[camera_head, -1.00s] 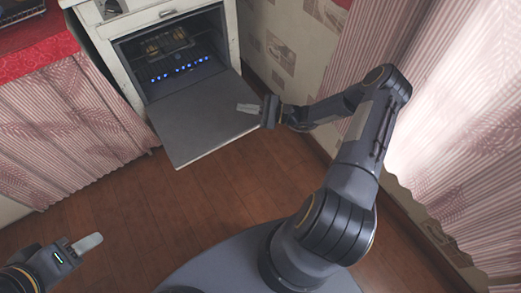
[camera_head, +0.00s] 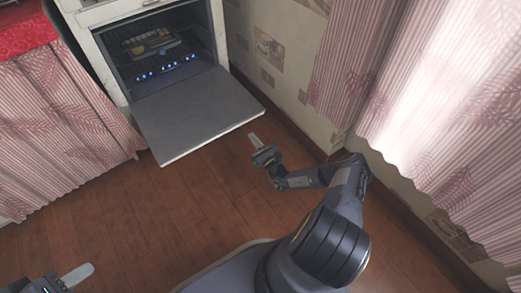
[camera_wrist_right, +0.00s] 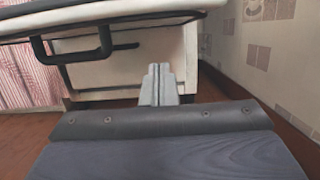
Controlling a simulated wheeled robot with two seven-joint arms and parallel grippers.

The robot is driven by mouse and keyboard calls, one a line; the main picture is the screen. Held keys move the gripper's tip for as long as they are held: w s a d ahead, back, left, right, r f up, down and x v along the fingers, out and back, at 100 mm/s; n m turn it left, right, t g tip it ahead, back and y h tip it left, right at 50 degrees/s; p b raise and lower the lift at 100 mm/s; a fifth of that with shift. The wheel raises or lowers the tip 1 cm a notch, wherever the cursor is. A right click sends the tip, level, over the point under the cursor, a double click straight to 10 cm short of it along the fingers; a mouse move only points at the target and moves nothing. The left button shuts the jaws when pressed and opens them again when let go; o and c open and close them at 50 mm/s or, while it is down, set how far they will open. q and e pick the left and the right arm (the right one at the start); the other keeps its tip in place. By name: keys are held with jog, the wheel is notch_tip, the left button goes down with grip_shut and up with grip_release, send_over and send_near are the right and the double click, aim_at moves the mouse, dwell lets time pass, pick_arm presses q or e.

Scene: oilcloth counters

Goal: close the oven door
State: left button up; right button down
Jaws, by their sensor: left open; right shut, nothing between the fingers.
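The oven (camera_head: 160,50) has its door (camera_head: 200,113) folded down and open, lying about level, with the dark inner face up. In the right wrist view the door's edge (camera_wrist_right: 120,12) crosses the top, with its dark handle (camera_wrist_right: 75,46) hanging on the underside. My right gripper (camera_head: 254,138) is shut and empty, just off the door's front right corner and apart from it. In the right wrist view its fingers (camera_wrist_right: 159,72) point toward the white lower oven front, below the door. My left gripper (camera_head: 78,273) is open and empty at the bottom left, far from the door.
A rack with food (camera_head: 152,42) sits inside the oven above a row of blue lights. A curtained counter (camera_head: 60,130) stands left of the oven. The papered wall (camera_head: 275,60) and pink curtains (camera_head: 430,110) close off the right. Wooden floor (camera_head: 150,215) before the door is clear.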

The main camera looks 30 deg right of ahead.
jog(key=w+r, duration=0.1)
jog(key=r, duration=0.2)
jog(key=w+r, duration=0.1)
jog(key=shift+w+r, duration=0.3)
jog(key=shift+r, duration=0.05)
jog(key=shift+r, duration=0.1)
